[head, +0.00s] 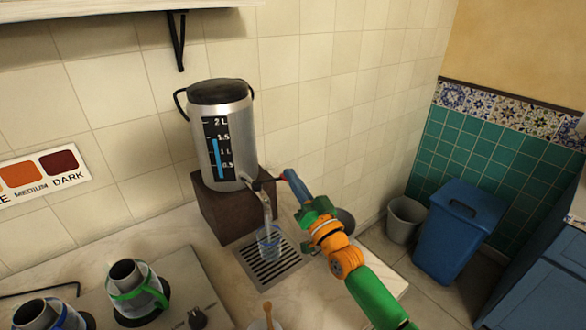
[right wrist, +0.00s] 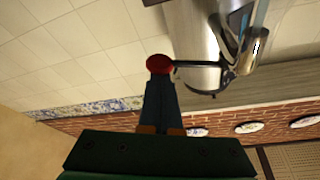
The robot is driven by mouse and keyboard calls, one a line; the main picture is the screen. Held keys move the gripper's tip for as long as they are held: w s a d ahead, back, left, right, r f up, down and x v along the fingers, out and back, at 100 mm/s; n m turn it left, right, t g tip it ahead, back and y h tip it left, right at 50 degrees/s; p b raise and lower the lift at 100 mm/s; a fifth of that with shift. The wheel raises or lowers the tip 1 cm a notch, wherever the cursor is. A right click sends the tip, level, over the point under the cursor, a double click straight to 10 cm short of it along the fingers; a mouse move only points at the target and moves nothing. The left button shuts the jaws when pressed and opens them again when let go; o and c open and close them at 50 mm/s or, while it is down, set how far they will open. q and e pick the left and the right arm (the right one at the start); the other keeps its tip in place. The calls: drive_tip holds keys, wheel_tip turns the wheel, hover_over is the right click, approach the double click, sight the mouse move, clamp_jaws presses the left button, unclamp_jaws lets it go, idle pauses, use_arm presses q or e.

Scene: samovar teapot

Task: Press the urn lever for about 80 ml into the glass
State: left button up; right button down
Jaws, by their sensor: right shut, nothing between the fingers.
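The silver urn (head: 222,150) with a black lid and a level gauge stands on a brown block against the tiled wall. Its spout (head: 264,200) points down over a clear glass (head: 269,240) on the drip grate. The glass looks bluish; how much it holds is too small to tell. My right gripper (head: 289,175) is shut and empty, with its tips at the end of the urn's black lever. In the right wrist view, the lever's red knob (right wrist: 160,64) is right at the shut fingertips (right wrist: 158,82); whether they touch is unclear. My left gripper is not in view.
The slotted drip grate (head: 258,272) is set in the pale counter (head: 222,268). A green-banded pot (head: 138,292) and a blue-handled one (head: 45,315) stand front left. A shelf (head: 120,10) hangs above. A grey bin (head: 404,220) and blue bin (head: 460,235) stand on the floor right.

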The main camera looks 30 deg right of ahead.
idle(0.8)
wheel_tip(320, 180, up, 4)
drive_tip(key=r+p, duration=0.1)
drive_tip(key=p, duration=0.3)
use_arm(q)
drive_tip(key=b, duration=0.1)
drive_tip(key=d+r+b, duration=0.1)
drive_tip(key=b, duration=0.1)
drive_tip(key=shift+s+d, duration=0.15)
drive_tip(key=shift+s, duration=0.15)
use_arm(e)
drive_tip(key=d+f+v, duration=0.1)
drive_tip(key=v, duration=0.9)
drive_tip(key=shift+d+f, duration=0.15)
drive_tip(key=shift+d, duration=0.1)
drive_tip(key=shift+w+a, duration=0.1)
